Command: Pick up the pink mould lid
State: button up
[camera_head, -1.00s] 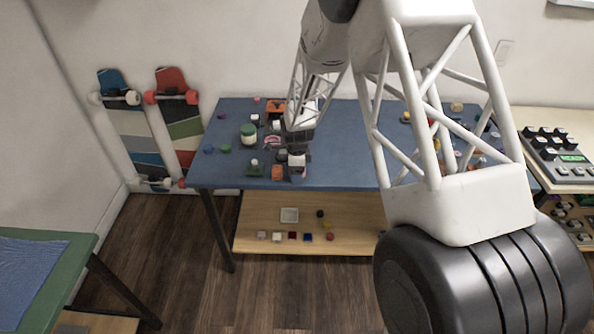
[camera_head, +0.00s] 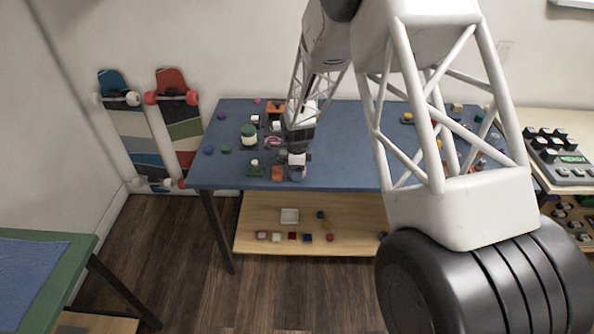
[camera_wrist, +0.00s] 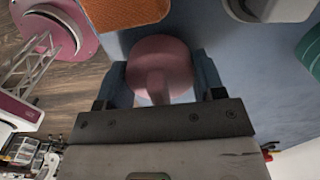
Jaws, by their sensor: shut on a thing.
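The pink mould lid (camera_wrist: 160,62) is a round, dull pink disc with a raised grip in the wrist view. My gripper (camera_wrist: 164,82) has its blue fingers on either side of the lid's grip and is shut on it. In the head view my gripper (camera_head: 297,165) is low over the near edge of the blue table (camera_head: 345,165). A bit of the pink lid (camera_head: 297,175) shows just beneath it. Whether the lid still touches what is under it is hidden.
An orange block (camera_head: 277,173) lies close left of my gripper; a textured orange surface (camera_wrist: 125,10) shows beside the lid. A green-topped jar (camera_head: 249,134) and several small items stand nearby. A lower wooden shelf (camera_head: 355,225) holds small pieces.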

jog(key=shift+r, duration=0.45)
notch_tip(320, 180, up, 2)
jog(key=shift+r, duration=0.1)
jog(key=s+d+r, duration=0.1)
jog(key=s+d, duration=0.3)
jog(key=s, duration=1.1)
jog(key=shift+s, duration=0.25)
jog(key=shift+d, duration=0.1)
jog(key=shift+w, duration=0.1)
jog(key=w+a+r, duration=0.1)
jog(key=w+a, duration=0.3)
jog(key=w, duration=0.6)
jog(key=w+a+r, duration=0.2)
jog(key=w+a, duration=0.3)
jog(key=w, duration=0.6)
jog(key=w+a+r, duration=0.1)
jog(key=w+a, duration=0.4)
jog(key=w, duration=0.5)
jog(key=shift+w+a+r, duration=0.15)
jog(key=shift+w+r, duration=0.15)
jog(key=shift+r, duration=0.05)
jog(key=shift+f, duration=0.2)
jog(key=shift+f, duration=3)
jog(key=shift+f, duration=0.15)
